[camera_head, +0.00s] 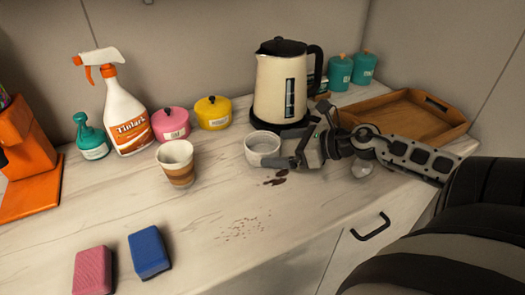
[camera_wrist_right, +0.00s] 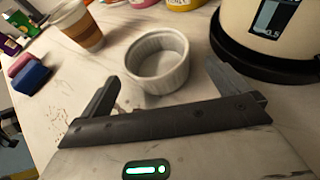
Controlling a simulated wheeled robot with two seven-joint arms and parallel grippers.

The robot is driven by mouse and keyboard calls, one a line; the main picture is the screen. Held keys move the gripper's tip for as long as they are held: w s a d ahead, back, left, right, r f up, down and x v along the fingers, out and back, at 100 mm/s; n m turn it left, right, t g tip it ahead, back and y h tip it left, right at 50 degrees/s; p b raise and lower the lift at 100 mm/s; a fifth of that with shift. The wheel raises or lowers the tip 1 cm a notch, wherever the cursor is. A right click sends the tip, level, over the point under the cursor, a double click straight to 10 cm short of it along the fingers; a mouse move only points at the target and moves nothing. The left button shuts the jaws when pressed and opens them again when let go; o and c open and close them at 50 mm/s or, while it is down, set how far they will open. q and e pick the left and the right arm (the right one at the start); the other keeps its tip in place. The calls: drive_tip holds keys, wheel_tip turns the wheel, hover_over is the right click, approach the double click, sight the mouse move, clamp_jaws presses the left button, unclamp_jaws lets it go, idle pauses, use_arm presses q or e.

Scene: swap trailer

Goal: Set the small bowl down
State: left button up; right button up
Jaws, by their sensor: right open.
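In the right wrist view the bowl (camera_wrist_right: 157,62) lies just ahead of and between the spread fingers. My right gripper (camera_head: 285,150) is open, low over the counter on the bowl's right side. In the wrist view a clear gap shows between the gripper (camera_wrist_right: 162,80) and the bowl's near wall, with nothing held. My left gripper is not in view.
The cream kettle (camera_head: 282,90) stands close behind my right gripper. A paper cup (camera_head: 177,165) is left of the bowl. A wooden tray (camera_head: 400,118) is at the right. Dark spots (camera_head: 275,180) and crumbs (camera_head: 243,229) lie in front. Pink (camera_head: 93,270) and blue (camera_head: 149,251) sponges lie front left.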

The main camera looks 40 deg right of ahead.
sight(263, 148)
drive_tip(key=x, duration=0.3)
drive_tip(key=shift+w+a+r, duration=0.1)
drive_tip(key=shift+w+a, duration=0.15)
drive_tip(key=shift+w, duration=0.1)
drive_tip(key=shift+w+a+f+p, duration=0.3)
drive_tip(key=shift+w+a+f, duration=0.05)
drive_tip(key=shift+w, duration=0.2)
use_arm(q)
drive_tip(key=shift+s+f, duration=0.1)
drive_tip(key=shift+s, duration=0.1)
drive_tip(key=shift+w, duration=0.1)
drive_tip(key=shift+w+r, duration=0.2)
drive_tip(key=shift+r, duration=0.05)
use_arm(e)
drive_tip(key=c, duration=1.2)
drive_tip(key=shift+o, duration=0.2)
